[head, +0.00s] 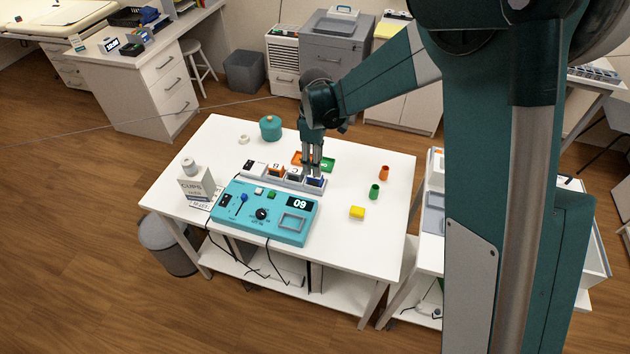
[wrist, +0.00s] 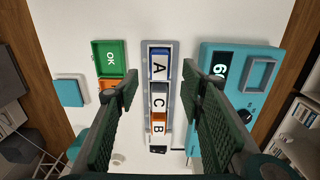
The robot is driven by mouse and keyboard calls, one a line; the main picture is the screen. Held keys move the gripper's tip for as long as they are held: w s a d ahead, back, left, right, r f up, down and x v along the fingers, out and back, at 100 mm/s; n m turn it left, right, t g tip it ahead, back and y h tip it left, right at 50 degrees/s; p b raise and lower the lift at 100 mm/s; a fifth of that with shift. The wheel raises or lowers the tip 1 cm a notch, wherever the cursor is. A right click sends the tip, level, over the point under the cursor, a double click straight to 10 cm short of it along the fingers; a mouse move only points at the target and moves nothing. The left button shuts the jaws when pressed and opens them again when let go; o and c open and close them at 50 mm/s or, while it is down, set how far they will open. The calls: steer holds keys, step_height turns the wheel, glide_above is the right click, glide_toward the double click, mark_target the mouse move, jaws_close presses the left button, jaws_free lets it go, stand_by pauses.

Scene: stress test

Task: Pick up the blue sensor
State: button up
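The blue sensor (wrist: 159,66), a block with a white face lettered A and blue edges, sits in the end slot of a grey rack (wrist: 173,110). In the head view the blue sensor (head: 316,182) is at the rack's right end, partly hidden by my gripper (head: 312,174). In the wrist view my gripper (wrist: 160,84) is open, its two dark ridged fingers apart on either side of the rack. Nothing is held between them. Whether the fingertips touch the sensor cannot be told.
Sensors lettered C (wrist: 159,99) and B (wrist: 158,124) share the rack. A teal console (head: 268,212) stands in front; a green tray (wrist: 110,54) and an orange tray (wrist: 108,84) lie behind. The table's right front is mostly clear.

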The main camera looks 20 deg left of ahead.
mark_target(315, 180)
steer(key=shift+f, duration=0.15)
steer(key=shift+f, duration=1.2)
steer(key=shift+f, duration=0.1)
steer(key=shift+f+b, duration=0.4)
steer(key=shift+f, duration=2.1)
steer(key=c, duration=1)
